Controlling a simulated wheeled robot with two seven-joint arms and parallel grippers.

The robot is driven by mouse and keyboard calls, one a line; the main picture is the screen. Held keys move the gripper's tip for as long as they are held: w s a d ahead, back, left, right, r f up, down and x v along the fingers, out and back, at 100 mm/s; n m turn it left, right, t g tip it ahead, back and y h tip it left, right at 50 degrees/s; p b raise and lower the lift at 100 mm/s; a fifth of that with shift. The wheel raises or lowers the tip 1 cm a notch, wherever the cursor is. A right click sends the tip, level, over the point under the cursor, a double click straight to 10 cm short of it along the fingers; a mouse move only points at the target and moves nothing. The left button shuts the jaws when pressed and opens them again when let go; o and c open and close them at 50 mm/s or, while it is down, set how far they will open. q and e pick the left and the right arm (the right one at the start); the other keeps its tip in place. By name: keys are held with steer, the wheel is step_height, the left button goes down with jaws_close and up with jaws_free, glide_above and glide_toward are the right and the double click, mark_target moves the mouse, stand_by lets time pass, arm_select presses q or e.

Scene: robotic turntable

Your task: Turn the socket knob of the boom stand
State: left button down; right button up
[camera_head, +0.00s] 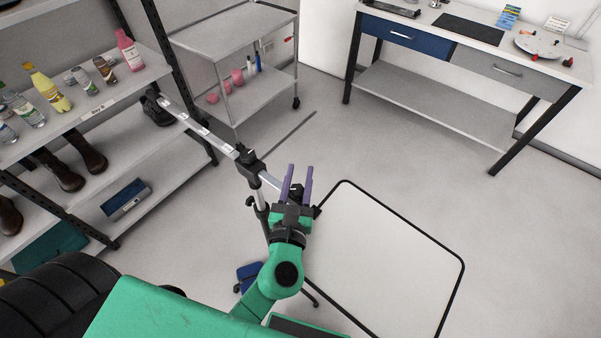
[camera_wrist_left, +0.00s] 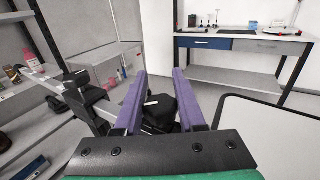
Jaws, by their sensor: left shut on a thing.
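The boom stand's silver boom (camera_head: 219,145) runs diagonally in the head view, from a black holder (camera_head: 155,106) at upper left to a black clamp (camera_head: 250,161) and on toward my left gripper (camera_head: 299,168). Its upright pole (camera_head: 260,201) stands below the clamp. My left gripper has purple fingers at the boom's near end. In the left wrist view, a black knob (camera_wrist_left: 159,108) sits between the fingers, and the gripper is shut on it. The clamp also shows at left (camera_wrist_left: 76,82). My right gripper is not in view.
A shelf (camera_head: 150,72) with bottles and boots stands at left, and a grey cart (camera_head: 205,37) behind the boom. A workbench (camera_head: 480,40) is at back right. A white black-rimmed panel (camera_head: 385,260) lies right of my gripper. Open floor (camera_head: 390,140) lies beyond it.

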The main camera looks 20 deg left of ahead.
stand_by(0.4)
arm_select(q)
steer(key=c, duration=0.5)
jaws_free()
steer(key=s, duration=0.4)
steer(key=s+d, duration=0.1)
steer(key=s, duration=0.4)
steer(key=s+d, duration=0.1)
steer(key=s, duration=0.4)
steer(key=shift+s, duration=0.2)
